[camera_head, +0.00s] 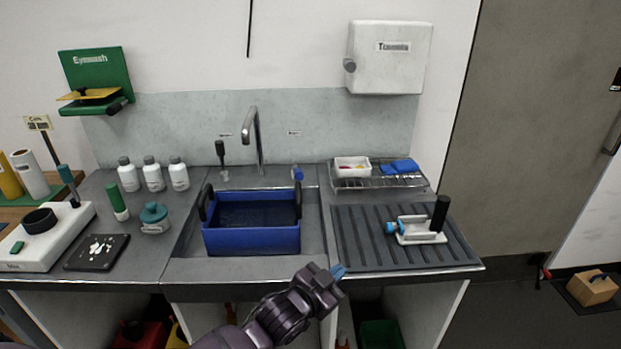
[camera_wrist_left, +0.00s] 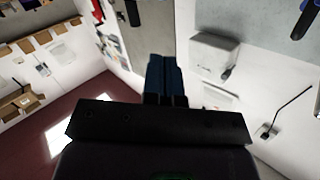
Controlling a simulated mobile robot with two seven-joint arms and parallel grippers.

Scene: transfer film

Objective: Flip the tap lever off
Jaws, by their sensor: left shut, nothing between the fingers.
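The tall curved metal tap (camera_head: 255,140) stands behind the sink, with the blue tub (camera_head: 252,238) in the basin below it. A short black-handled fitting (camera_head: 220,154) stands upright left of the tap. A small blue-ended fitting (camera_head: 297,174) is to its right. I cannot tell which of these is the tap lever, or its setting. My left gripper (camera_head: 338,271) is shut and empty, in front of the counter's front edge and well short of the tap. Its blue fingers (camera_wrist_left: 165,78) show pressed together in the left wrist view. My right gripper is out of view.
White bottles (camera_head: 152,174) stand at the back left. A teal-lidded jar (camera_head: 154,217) is left of the tub. A black-handled device (camera_head: 420,230) sits on the ribbed drainboard (camera_head: 365,255) at right. A wire rack (camera_head: 375,182) stands behind it. A white dispenser (camera_head: 388,65) hangs above.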

